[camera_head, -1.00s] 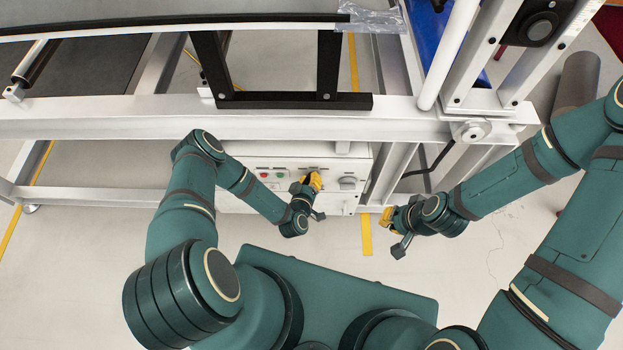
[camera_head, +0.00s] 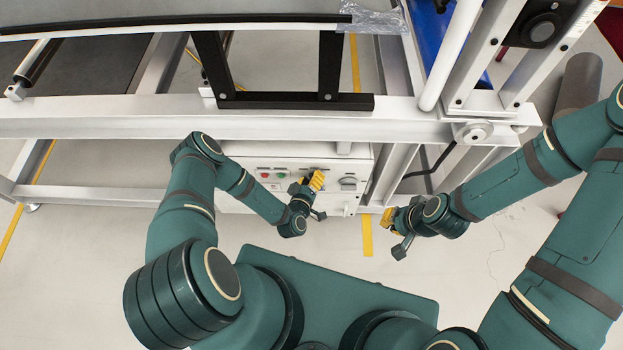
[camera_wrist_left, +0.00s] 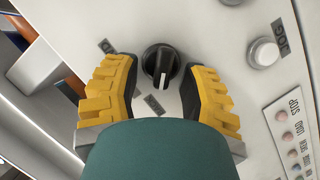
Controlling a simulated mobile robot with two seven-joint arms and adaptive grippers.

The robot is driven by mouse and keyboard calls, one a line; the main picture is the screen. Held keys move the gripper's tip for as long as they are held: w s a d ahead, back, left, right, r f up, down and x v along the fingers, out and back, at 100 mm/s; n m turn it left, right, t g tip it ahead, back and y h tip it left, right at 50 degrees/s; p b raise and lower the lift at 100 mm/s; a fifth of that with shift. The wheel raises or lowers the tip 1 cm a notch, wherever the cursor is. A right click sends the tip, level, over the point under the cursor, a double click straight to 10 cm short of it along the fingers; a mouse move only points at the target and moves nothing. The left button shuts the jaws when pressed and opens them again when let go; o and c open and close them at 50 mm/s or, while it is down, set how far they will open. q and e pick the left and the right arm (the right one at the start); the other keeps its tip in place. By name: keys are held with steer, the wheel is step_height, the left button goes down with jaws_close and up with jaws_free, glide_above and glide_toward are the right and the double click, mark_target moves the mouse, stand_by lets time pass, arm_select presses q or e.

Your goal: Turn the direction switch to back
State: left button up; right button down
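The direction switch, a black rotary knob (camera_wrist_left: 161,66) with a white pointer line, sits on a white control panel (camera_wrist_left: 205,30) in the left wrist view. Small grey labels lie around it, too blurred to read. My left gripper (camera_wrist_left: 163,85) is open, its yellow-padded fingers on either side of the knob with a gap to each. In the head view my left gripper (camera_head: 314,182) is at the front of the control box (camera_head: 347,164) and hides the knob. My right gripper (camera_head: 388,220) is apart from the box, to its right; its finger opening is unclear.
The box has a red button (camera_head: 265,171), a green button and a grey knob (camera_head: 348,183). The wrist view shows a white round button (camera_wrist_left: 263,53) and a strip of small buttons (camera_wrist_left: 291,135). A white frame beam (camera_head: 120,122) runs above the box. Floor in front is clear.

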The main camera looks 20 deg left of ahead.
arm_select(q)
steer(key=v, duration=1.2)
stand_by(0.5)
